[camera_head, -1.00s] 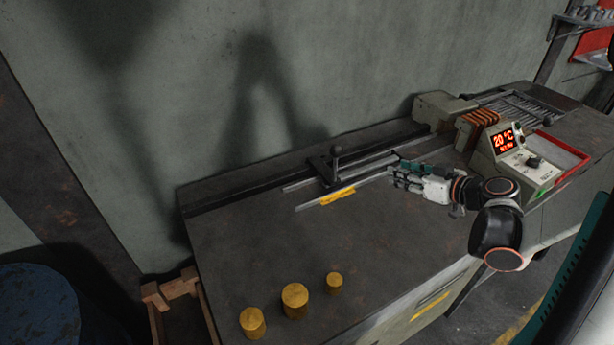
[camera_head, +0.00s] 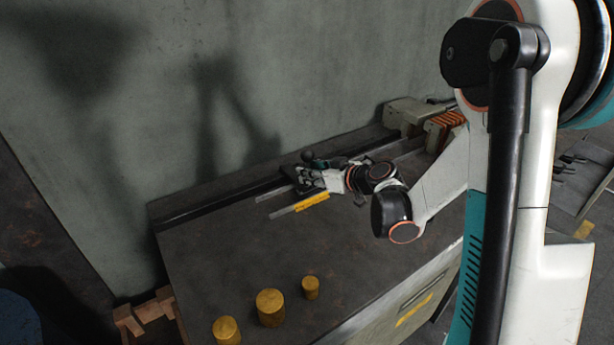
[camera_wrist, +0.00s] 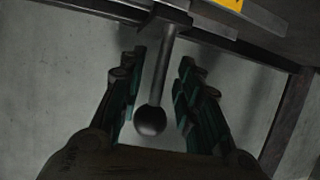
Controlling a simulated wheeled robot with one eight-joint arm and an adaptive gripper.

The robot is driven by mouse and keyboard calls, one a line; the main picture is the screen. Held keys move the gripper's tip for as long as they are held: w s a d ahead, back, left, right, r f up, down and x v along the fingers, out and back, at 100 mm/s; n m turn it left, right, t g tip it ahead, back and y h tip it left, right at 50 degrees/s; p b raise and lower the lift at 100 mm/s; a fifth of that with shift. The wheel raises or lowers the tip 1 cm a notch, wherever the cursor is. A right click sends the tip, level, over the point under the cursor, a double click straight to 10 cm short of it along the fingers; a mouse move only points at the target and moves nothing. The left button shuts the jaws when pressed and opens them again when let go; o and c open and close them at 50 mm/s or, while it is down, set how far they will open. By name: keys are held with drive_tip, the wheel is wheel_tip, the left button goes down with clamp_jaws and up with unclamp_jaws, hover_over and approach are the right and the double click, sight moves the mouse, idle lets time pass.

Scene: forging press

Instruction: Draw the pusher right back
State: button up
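The pusher's handle, a dark rod with a ball knob (camera_wrist: 151,120), stands between the two fingers of my gripper (camera_wrist: 157,88) in the wrist view. The fingers are apart, with a visible gap on each side of the rod. In the head view the knob (camera_head: 307,156) shows at the left of my gripper (camera_head: 312,176), above the dark pusher block on its rails (camera_head: 270,193). My gripper and wrist hide part of the block and rails.
Several brass cylinders (camera_head: 270,307) stand at the bench's (camera_head: 220,254) front left. A heater with orange coils (camera_head: 443,128) is at the right end, partly behind my arm. The wall is close behind the bench.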

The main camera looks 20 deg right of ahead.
drive_tip(key=shift+x, duration=1.05)
clamp_jaws()
